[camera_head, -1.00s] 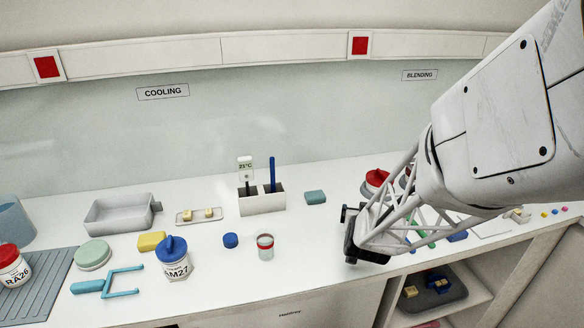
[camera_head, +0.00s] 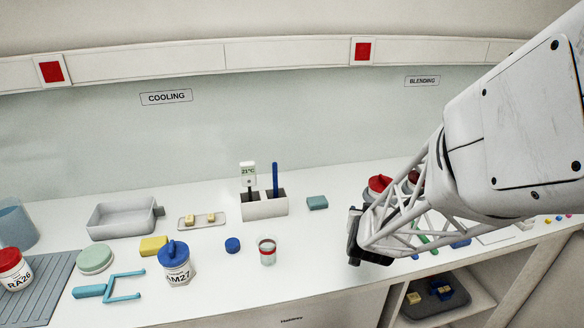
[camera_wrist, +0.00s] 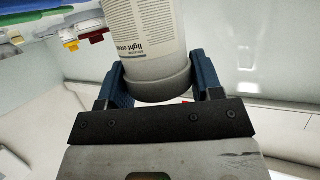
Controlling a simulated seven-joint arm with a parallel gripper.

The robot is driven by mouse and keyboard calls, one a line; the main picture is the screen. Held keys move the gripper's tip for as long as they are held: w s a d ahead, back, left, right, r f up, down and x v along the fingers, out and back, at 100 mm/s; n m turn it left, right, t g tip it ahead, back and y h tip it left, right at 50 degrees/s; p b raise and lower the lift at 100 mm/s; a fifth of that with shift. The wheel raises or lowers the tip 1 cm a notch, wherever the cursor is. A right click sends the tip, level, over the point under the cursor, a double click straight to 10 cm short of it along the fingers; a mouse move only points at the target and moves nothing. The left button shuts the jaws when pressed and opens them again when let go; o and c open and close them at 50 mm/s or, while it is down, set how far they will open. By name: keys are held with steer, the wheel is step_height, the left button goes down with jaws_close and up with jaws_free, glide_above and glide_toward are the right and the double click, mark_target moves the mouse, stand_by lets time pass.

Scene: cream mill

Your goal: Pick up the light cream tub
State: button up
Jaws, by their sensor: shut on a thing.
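In the wrist view the light cream tub (camera_wrist: 150,40), pale with a printed white label, stands between the two blue fingers of my gripper (camera_wrist: 157,76). The label text reads upside down in the picture and shows "light cream". My gripper is shut on the tub near its rounded grey end. The tub's other end is cut off by the top edge of the picture. In the head view my dark wrist part (camera_head: 358,238) is over the right half of the bench; the fingers and the held tub cannot be made out there.
A red-lidded tub (camera_head: 379,187) stands just behind my wrist. A blue-lidded tub marked AM27 (camera_head: 177,272), a clear jar with a red band (camera_head: 267,256) and a blue cap (camera_head: 232,245) stand to the left. A grey tray (camera_head: 120,218) sits farther left. An open shelf (camera_head: 440,312) is below.

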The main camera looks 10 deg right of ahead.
steer(key=shift+r, duration=0.75)
steer(key=shift+s+r, duration=0.2)
steer(key=shift+r, duration=0.05)
steer(key=s+a, duration=0.2)
steer(key=s, duration=0.5)
steer(key=s+a+r, duration=0.1)
steer(key=s+a, duration=0.1)
steer(key=s, duration=0.6)
steer(key=shift+a+r, duration=0.2)
steer(key=shift+a, duration=0.15)
